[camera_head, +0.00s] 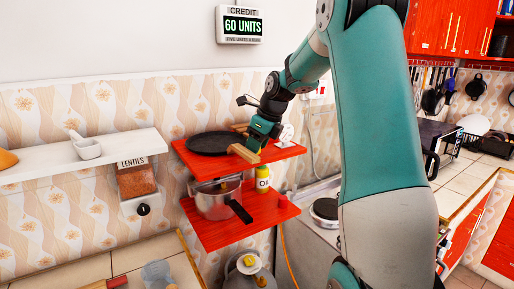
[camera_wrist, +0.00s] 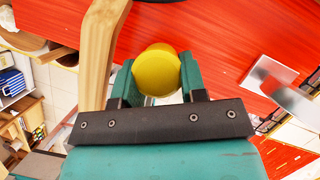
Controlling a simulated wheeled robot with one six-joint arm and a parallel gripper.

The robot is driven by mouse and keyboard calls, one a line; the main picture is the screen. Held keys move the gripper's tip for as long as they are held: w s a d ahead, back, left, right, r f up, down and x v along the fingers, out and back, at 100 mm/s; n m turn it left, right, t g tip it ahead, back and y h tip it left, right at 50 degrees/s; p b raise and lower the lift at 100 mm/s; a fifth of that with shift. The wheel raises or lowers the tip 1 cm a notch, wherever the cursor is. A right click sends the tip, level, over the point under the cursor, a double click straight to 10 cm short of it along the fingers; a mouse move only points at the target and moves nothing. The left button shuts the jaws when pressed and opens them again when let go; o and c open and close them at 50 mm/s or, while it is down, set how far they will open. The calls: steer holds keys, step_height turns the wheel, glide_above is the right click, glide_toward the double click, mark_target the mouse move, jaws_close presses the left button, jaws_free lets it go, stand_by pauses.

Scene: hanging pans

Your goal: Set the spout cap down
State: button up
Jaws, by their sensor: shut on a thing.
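A yellow round piece, which looks like the spout cap (camera_wrist: 157,72), is between my gripper's two teal fingers (camera_wrist: 160,80) in the wrist view, and they are shut on it. In the head view my gripper (camera_head: 264,136) is at the upper red shelf (camera_head: 188,163), beside a wooden handle (camera_head: 244,153); the cap cannot be made out there. The handle also shows left of the fingers in the wrist view (camera_wrist: 98,45), with the red shelf surface (camera_wrist: 222,30) beyond. I cannot tell whether the cap touches the shelf.
A dark round pan (camera_head: 212,143) lies on the upper shelf. The lower red shelf (camera_head: 225,238) holds a pot (camera_head: 216,202) and a yellow oil bottle (camera_head: 263,181). A metal piece (camera_wrist: 268,75) is right of my fingers.

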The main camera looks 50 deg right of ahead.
steer(key=shift+f, duration=0.55)
steer(key=o, duration=0.6)
steer(key=shift+f, duration=0.1)
